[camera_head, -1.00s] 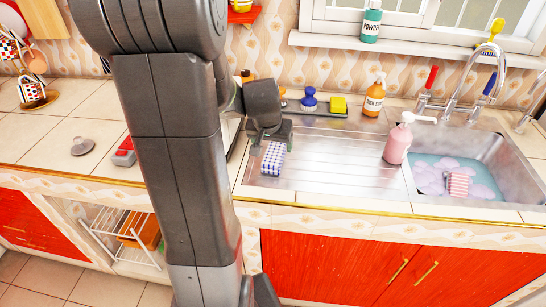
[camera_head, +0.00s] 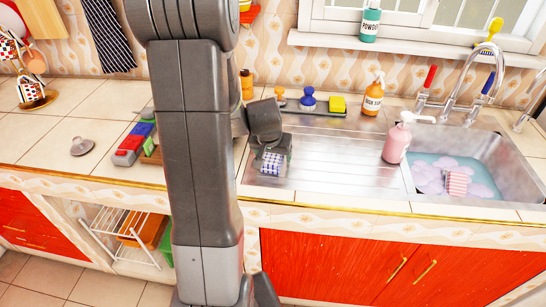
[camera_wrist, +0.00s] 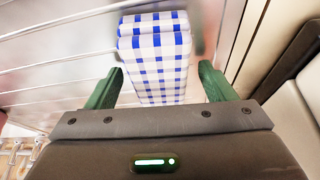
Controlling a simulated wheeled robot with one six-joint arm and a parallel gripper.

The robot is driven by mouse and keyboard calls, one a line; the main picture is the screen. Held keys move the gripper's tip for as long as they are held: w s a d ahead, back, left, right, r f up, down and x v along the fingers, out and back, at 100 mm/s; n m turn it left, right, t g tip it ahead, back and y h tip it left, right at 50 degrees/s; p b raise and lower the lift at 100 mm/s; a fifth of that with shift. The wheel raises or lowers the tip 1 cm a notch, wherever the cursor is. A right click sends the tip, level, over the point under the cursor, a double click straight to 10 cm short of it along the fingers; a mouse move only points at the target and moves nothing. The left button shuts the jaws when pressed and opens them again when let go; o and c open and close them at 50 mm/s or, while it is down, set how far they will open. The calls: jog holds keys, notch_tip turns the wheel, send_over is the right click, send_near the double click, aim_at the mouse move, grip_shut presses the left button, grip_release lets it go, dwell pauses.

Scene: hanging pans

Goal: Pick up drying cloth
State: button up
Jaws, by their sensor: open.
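The drying cloth (camera_head: 271,163), folded, with blue and white checks, lies on the left part of the metal draining board (camera_head: 330,172). My gripper (camera_head: 272,155) is low over it, with its fingers around its sides. In the wrist view my gripper (camera_wrist: 158,76) is open, with one green finger on each side of the cloth (camera_wrist: 155,62). The cloth extends past the fingertips. I cannot tell whether either finger touches it.
A pink bottle (camera_head: 397,143) stands right of the cloth, beside the sink (camera_head: 512,155), which holds a striped cloth (camera_head: 457,182). An orange bottle (camera_head: 373,97), a blue brush (camera_head: 308,100) and a yellow sponge (camera_head: 338,103) are behind. The board's middle is clear.

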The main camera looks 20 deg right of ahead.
jog(key=shift+f, duration=0.15)
jog(key=c, duration=1.1)
jog(key=shift+o, duration=0.2)
